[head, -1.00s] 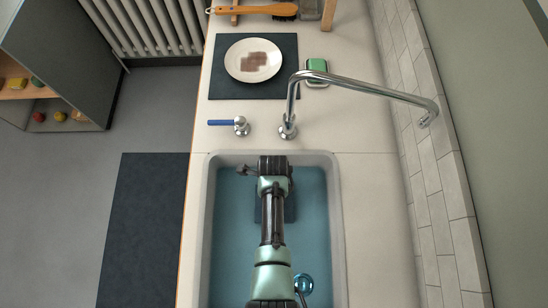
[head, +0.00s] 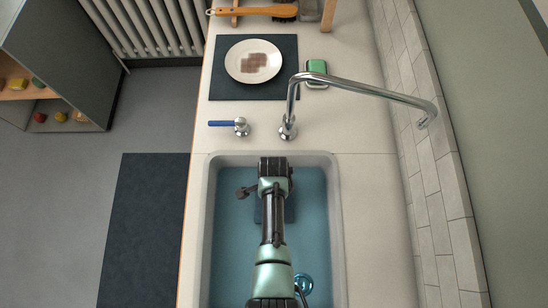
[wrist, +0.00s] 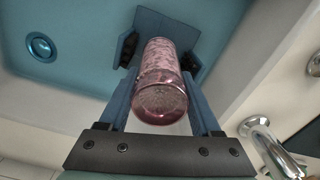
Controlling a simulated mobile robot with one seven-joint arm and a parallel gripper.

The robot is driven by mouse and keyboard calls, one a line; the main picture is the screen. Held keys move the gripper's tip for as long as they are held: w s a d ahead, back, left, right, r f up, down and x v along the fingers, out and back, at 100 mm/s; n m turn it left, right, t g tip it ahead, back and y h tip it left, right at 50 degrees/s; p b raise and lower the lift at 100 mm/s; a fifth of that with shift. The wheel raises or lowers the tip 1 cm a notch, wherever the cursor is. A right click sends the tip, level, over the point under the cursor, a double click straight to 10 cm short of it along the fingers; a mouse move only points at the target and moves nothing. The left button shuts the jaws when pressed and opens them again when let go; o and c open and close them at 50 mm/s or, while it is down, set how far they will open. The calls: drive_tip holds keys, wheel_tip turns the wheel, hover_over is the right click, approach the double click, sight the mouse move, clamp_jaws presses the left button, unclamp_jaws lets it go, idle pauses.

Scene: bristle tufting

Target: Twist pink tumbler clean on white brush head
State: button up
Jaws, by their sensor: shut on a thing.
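The pink tumbler (wrist: 160,85) is see-through pink glass with a mottled, cloudy wall. In the wrist view it lies lengthwise between the two blue fingers of my gripper (wrist: 160,62), which is shut on it. Its rounded near end faces the camera, and its far end points toward a dark blue plate (wrist: 168,24) in the sink. The white brush head does not show; I cannot tell whether it is inside or behind the tumbler. In the head view my arm covers the tumbler and the gripper, and only part of a dark blue base (head: 259,211) shows beside the arm.
The sink (head: 213,260) has raised pale walls close around my arm. A drain (head: 303,283) is at its lower right. A chrome faucet (head: 350,84) arches over the counter behind. A stained plate (head: 253,61) lies on a dark mat, with a green sponge (head: 317,68) nearby.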

drive_tip(key=shift+s, duration=0.1)
wheel_tip(320, 180, up, 16)
drive_tip(key=p, duration=1.4)
idle(0.4)
